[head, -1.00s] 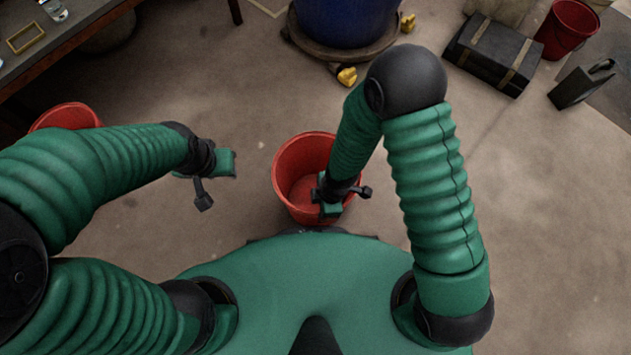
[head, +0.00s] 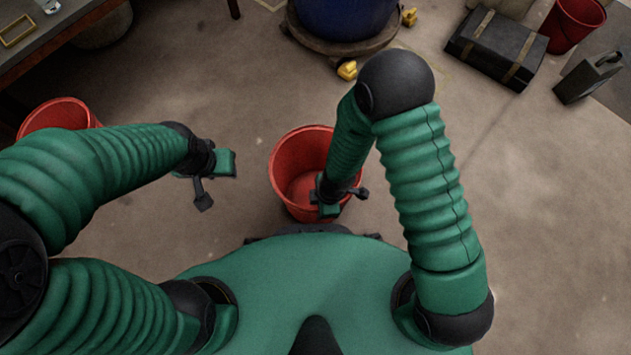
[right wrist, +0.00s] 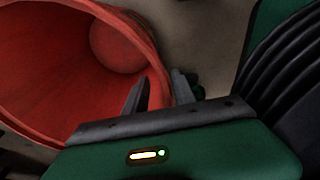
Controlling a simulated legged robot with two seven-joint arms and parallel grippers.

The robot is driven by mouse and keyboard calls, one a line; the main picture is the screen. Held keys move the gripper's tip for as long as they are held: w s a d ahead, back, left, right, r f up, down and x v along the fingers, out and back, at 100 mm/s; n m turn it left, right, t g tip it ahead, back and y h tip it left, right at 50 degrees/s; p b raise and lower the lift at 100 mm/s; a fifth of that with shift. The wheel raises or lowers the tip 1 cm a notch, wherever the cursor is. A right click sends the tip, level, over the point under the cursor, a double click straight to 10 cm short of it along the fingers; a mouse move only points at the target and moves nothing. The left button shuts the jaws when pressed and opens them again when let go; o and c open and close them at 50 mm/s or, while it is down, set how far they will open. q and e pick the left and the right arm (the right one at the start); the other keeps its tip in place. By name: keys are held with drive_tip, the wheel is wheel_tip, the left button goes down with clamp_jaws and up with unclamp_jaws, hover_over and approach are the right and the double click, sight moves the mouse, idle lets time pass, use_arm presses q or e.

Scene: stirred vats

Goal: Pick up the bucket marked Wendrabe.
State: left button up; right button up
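A red bucket (head: 288,150) stands on the floor in front of my base, open side up; no name shows on it. My right gripper (head: 335,194) is at its near right side, partly over its mouth. In the right wrist view the bucket (right wrist: 50,70) fills the left, and the two fingers (right wrist: 160,92) stand apart at its wall, seemingly one on either side; I see no grip on it. My left gripper (head: 205,180) hangs empty left of the bucket; its finger gap is unclear. A second red bucket (head: 58,112) stands at far left, partly behind my left arm, no marking visible.
A table (head: 60,45) is at the upper left. A blue vat (head: 345,15) on a round base stands at the back. A dark case (head: 496,48), a third red bucket (head: 572,25) and a dark can (head: 588,78) are at upper right. The right floor is clear.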

clamp_jaws()
idle(1.4)
